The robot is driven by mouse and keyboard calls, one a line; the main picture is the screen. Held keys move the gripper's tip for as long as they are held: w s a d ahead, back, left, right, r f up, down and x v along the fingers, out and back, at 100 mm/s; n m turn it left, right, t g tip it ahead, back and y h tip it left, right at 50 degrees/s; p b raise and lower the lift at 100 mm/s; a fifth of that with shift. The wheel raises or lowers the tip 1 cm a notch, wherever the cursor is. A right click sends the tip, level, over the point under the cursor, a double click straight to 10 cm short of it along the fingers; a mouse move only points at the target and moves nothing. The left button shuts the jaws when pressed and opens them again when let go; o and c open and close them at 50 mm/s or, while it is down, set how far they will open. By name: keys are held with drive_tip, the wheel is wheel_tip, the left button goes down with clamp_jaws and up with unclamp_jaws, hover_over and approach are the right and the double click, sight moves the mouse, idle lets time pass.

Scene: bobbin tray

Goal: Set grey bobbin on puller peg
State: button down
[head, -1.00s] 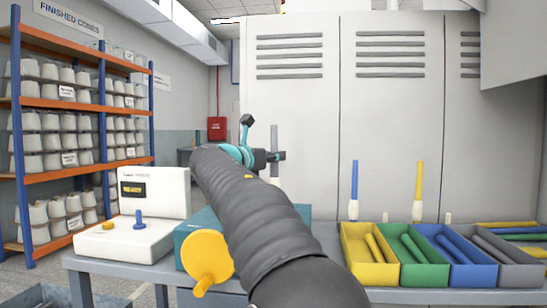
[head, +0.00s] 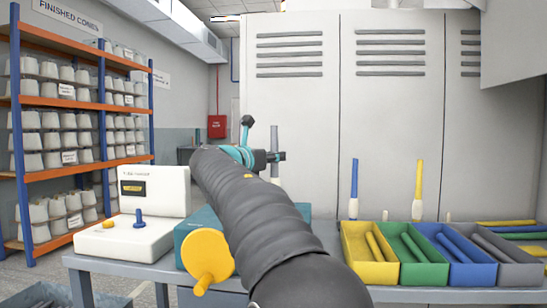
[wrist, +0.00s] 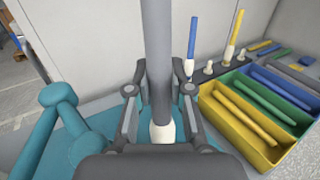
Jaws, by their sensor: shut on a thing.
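My gripper (head: 276,157) is shut on the upright grey bobbin (wrist: 157,60). In the head view the bobbin (head: 274,140) shows above and below the fingers. Its white lower part (wrist: 163,132) shows between the fingers in the wrist view. The bobbin is above the teal box (head: 194,222), which has a yellow round handle (head: 207,257). Its teal top (wrist: 98,132) shows below the gripper in the wrist view. The puller peg cannot be made out; my arm and gripper cover much of the box. I cannot tell whether the bobbin's foot touches anything.
Yellow (head: 368,277), green (head: 425,275), blue (head: 476,277) and grey (head: 522,275) bins stand at right. Behind them stand a blue bobbin (head: 354,180) and a yellow bobbin (head: 419,180). A white device (head: 125,240) with a blue peg (head: 139,219) stands at left.

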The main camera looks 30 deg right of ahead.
drive_tip(key=shift+f, duration=0.4)
drive_tip(key=c, duration=1.3)
unclamp_jaws()
drive_tip(key=shift+a, duration=0.1)
drive_tip(key=shift+v, duration=5.45)
